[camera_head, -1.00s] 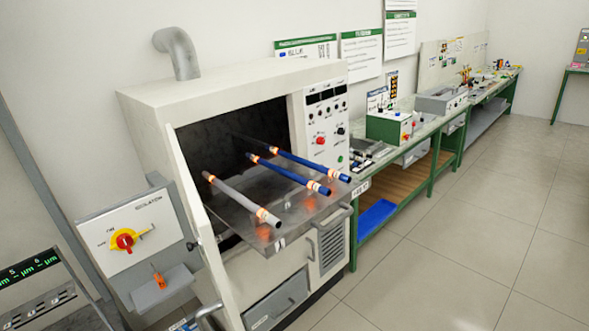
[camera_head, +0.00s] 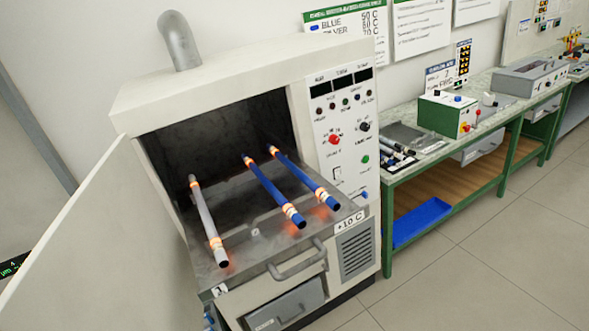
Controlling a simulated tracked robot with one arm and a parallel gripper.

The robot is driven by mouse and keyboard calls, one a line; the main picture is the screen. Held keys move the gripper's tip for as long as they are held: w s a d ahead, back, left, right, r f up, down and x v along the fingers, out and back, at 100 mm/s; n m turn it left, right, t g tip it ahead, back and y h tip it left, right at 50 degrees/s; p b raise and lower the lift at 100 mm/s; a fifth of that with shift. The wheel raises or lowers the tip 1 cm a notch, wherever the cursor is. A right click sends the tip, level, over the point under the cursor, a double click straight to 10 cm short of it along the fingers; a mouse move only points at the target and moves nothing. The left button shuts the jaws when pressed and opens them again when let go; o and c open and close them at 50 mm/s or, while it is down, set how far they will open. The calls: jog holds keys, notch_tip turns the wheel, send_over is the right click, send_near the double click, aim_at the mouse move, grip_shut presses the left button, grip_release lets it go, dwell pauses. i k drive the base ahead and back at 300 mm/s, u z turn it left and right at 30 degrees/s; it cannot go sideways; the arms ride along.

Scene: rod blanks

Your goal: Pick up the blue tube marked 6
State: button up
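Two blue tubes with glowing orange and white bands lie side by side on the furnace's metal tray, pointing out of the chamber. One is the middle blue tube (camera_head: 270,187); the other is the right blue tube (camera_head: 307,180). A grey tube (camera_head: 205,218) with similar bands lies to their left. I cannot read a number on any tube, so I cannot tell which is marked 6. The tray (camera_head: 245,255) reaches out of the open furnace (camera_head: 240,80). My gripper is not in view.
The open furnace door (camera_head: 70,235) fills the left side. A handle (camera_head: 297,262) sticks out at the tray's front. A green workbench (camera_head: 455,145) with a green box (camera_head: 448,113) and a blue bin (camera_head: 420,222) stands right. The floor (camera_head: 480,270) at lower right is clear.

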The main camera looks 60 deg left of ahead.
aim_at(296, 217)
jog(key=u, duration=0.4)
jog(key=i, duration=1.2)
jog(key=u, duration=0.6)
